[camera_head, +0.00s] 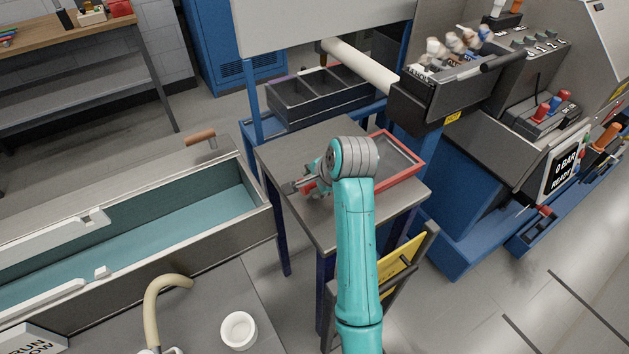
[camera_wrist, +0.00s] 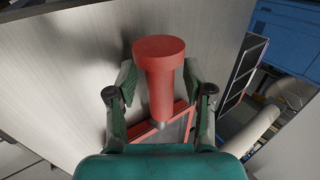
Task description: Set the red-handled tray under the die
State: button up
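The red-rimmed tray (camera_head: 412,178) lies flat on a grey-topped table (camera_head: 290,155), partly hidden behind my arm. Its red handle (camera_wrist: 160,85) stands between my fingers in the wrist view, with a wide round end. Part of the tray's red rim (camera_wrist: 187,126) shows below it. My gripper (camera_head: 297,184) is low over the table's left part. Its fingers (camera_wrist: 160,72) are spread on either side of the handle, with gaps beside the shaft; contact at the wide end is unclear. A dark block (camera_head: 425,108), possibly the die, is on the machine behind the table, with a pale cylinder (camera_head: 360,65) projecting left.
A dark divided bin (camera_head: 318,102) sits on a blue stand below the pale cylinder. A long trough (camera_head: 235,158) is left of the table. A yellow-panelled folded item (camera_head: 402,265) stands at the table's front right. Machine controls (camera_head: 540,115) are at the right.

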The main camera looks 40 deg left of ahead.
jog(key=v, duration=1.2)
dwell(0.5)
